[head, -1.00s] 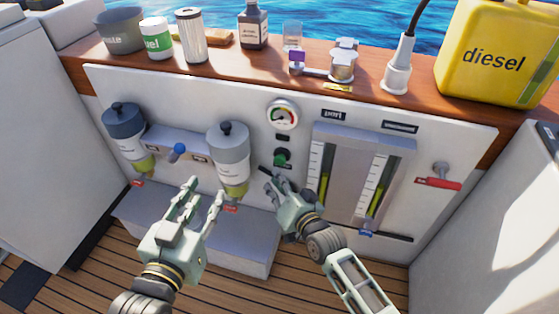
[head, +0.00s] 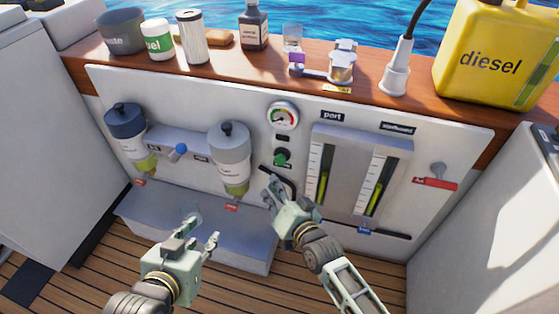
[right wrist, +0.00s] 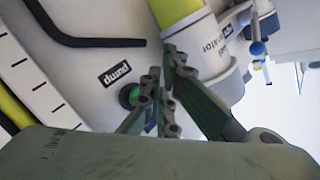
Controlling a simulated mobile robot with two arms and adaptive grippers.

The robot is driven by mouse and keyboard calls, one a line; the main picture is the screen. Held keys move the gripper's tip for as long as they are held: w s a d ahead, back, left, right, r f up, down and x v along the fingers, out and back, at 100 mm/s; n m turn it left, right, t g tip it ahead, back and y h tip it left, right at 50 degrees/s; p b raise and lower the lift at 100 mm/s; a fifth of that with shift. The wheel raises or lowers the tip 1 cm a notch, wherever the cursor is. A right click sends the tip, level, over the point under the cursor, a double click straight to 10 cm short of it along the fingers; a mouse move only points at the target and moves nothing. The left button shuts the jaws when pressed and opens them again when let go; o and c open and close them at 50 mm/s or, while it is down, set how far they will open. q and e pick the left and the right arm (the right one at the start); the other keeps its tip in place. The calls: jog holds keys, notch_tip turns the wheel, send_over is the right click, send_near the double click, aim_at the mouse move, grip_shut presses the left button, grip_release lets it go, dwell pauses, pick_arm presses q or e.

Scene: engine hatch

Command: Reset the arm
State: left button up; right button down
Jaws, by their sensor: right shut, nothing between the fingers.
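My left gripper (head: 203,229) is open and empty in the head view, above the floor and in front of the grey step, apart from the panel. My right gripper (head: 272,188) is shut with nothing in it, in front of the panel below the green pump button (head: 282,156). A black bent lever or hose (head: 283,177) lies just behind the right fingers.
The white panel carries two filter bowls (head: 229,158), a blue-knobbed lever (head: 178,151), a gauge (head: 282,115), sight tubes (head: 323,172) and a red-handled valve (head: 436,183). The wooden ledge above holds bottles, cups and a yellow diesel can (head: 490,50). A grey step (head: 240,240) juts out below.

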pick_arm(q)
jog(key=shift+f, duration=0.1)
dwell(0.4)
